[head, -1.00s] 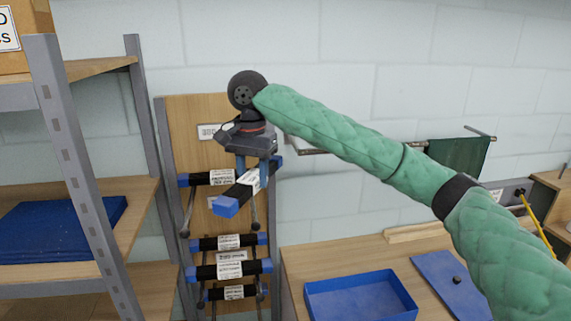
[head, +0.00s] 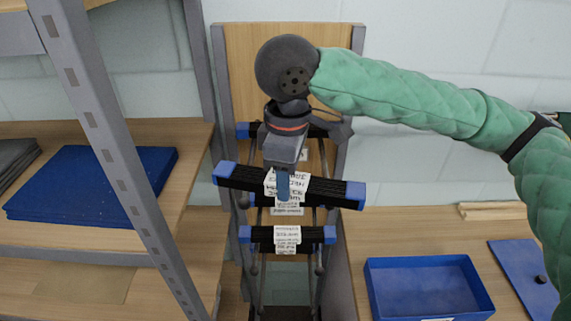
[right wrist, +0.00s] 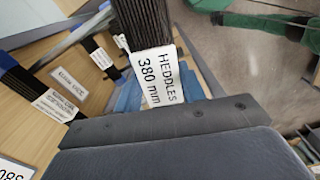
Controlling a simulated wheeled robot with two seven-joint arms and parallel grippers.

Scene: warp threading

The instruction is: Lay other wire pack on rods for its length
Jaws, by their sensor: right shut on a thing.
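My right gripper (head: 284,187) is shut on a wire pack (head: 328,189), a dark bundle with blue ends and a white label. The pack lies crosswise, tilted slightly down to the right. In the right wrist view the label on the held pack (right wrist: 145,25) reads "HEDDLES 380 mm". Metal rods (head: 262,275) run below and behind it on a wooden board. Other packs sit on the rods: one lower (head: 262,234), one higher (head: 243,131), and one mostly hidden behind the held pack. I cannot tell whether the held pack touches the rods. My left gripper is not in view.
A grey metal shelf post (head: 108,150) stands close on the left, with a blue stack (head: 95,185) on the shelf. At right, a wooden bench holds an open blue tray (head: 425,277) and a blue lid (head: 520,270). The wooden board (head: 240,60) stands against the wall.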

